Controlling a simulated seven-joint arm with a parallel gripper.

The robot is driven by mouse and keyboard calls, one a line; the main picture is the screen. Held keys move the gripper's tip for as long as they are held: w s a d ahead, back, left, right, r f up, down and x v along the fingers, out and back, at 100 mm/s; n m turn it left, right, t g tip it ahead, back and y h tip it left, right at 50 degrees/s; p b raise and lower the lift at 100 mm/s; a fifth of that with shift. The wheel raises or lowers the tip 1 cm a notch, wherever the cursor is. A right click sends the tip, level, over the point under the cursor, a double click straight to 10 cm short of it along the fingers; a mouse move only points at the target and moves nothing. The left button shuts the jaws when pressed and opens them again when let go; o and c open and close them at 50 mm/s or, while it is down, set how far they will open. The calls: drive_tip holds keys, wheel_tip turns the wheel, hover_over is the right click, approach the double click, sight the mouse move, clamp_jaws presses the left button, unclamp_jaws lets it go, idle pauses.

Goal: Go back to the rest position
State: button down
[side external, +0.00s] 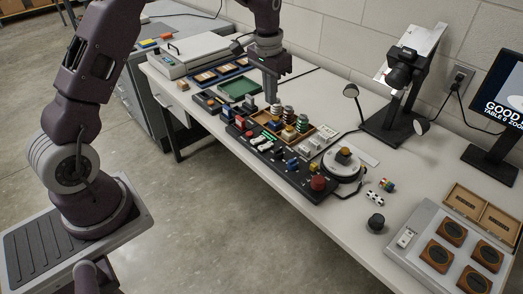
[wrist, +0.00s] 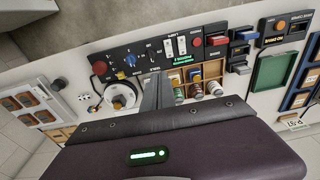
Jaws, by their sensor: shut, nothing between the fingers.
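My gripper (side external: 270,99) is shut and empty. In the side external view it points down, above the wooden compartment tray (side external: 327,132) and the black control panel. In the wrist view the shut fingers (wrist: 158,92) stand in the middle of the picture, beside the tray (wrist: 212,68). My wrist housing covers the lower part of that view. No marker for a rest position shows in either view.
The long white table (side external: 400,215) holds a control panel (side external: 291,183) with a red knob, a round turntable (side external: 343,165), a green tray (side external: 240,88), a camera stand (side external: 393,117) and a monitor (side external: 503,103). A grey plate with several brown-framed pieces (side external: 428,225) is at right. Floor is clear in front.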

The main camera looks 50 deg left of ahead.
drive_tip(key=s+d+r+t, duration=0.1)
drive_tip(key=s+d+r, duration=0.2)
drive_tip(key=s+r, duration=0.5)
drive_tip(key=s+d+r+t, duration=0.1)
drive_tip(key=s+d+r, duration=0.2)
drive_tip(key=s+r, duration=0.45)
drive_tip(key=s+d+t, duration=0.2)
drive_tip(key=s+d, duration=0.1)
drive_tip(key=s, duration=1.4)
drive_tip(key=shift+s+d+f+t, duration=0.15)
drive_tip(key=shift+d+f+t, duration=0.05)
drive_tip(key=shift+f+t, duration=0.15)
